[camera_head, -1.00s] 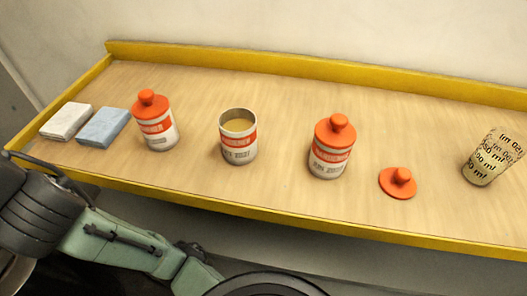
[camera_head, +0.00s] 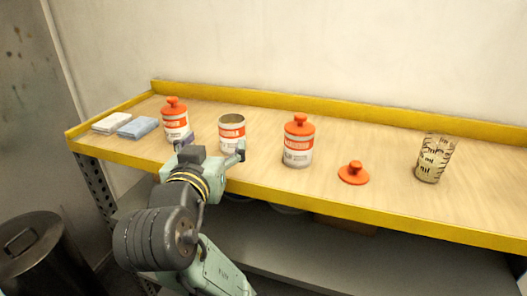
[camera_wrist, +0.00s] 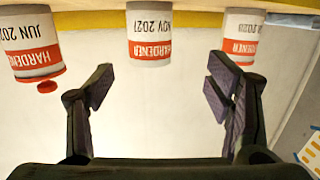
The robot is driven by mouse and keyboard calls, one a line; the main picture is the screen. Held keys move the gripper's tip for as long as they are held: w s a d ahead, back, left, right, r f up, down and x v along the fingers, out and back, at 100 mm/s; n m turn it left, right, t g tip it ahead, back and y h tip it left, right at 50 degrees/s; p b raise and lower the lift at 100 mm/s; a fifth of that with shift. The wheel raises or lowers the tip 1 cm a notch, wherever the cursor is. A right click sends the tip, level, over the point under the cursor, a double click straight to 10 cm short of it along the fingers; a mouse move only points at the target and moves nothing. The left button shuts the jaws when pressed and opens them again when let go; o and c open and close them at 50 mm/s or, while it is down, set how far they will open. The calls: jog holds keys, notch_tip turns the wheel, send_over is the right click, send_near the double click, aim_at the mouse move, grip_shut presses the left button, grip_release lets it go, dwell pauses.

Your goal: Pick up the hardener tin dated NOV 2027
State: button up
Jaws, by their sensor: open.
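The hardener tin marked NOV 2027 (camera_wrist: 149,30) shows upside down at the top middle of the wrist view, between my finger lines and beyond the tips. By its place in the row, it is the lidless middle tin (camera_head: 231,133) in the head view. My gripper (camera_head: 213,156) is open and empty at the table's front edge, before this tin; its fingers also spread in the wrist view (camera_wrist: 160,88). A lidded tin marked JUN (camera_wrist: 30,38) is the right tin (camera_head: 298,145) in the head view. The left lidded tin (camera_head: 175,122) has a partly cut-off date in the wrist view (camera_wrist: 242,33).
An orange lid (camera_head: 353,174) lies right of the tins, then a measuring cup (camera_head: 434,160). White (camera_head: 111,122) and blue (camera_head: 138,128) folded cloths lie at the left. The table has a raised yellow rim (camera_head: 340,196). A dark bin (camera_head: 38,255) stands lower left.

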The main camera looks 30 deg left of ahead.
aim_at(230, 142)
jog(key=shift+m+h, duration=0.3)
jog(key=shift+h, duration=0.1)
jog(key=w, duration=0.1)
jog(key=w+f+b, duration=0.1)
jog(key=w, duration=0.1)
jog(key=w+f, duration=0.1)
jog(key=w, duration=0.1)
jog(key=shift+a+b, duration=0.3)
jog(key=shift+a, duration=0.05)
jog(key=shift+f+p+x, duration=0.2)
jog(key=shift+p+x, duration=0.15)
jog(key=shift+x, duration=1)
jog(key=shift+f+p+x, duration=0.2)
jog(key=shift+p+x, duration=0.1)
jog(key=shift+x, duration=1.1)
jog(key=shift+s+a, duration=0.15)
jog(key=shift+c, duration=0.3)
jog(key=c, duration=1.4)
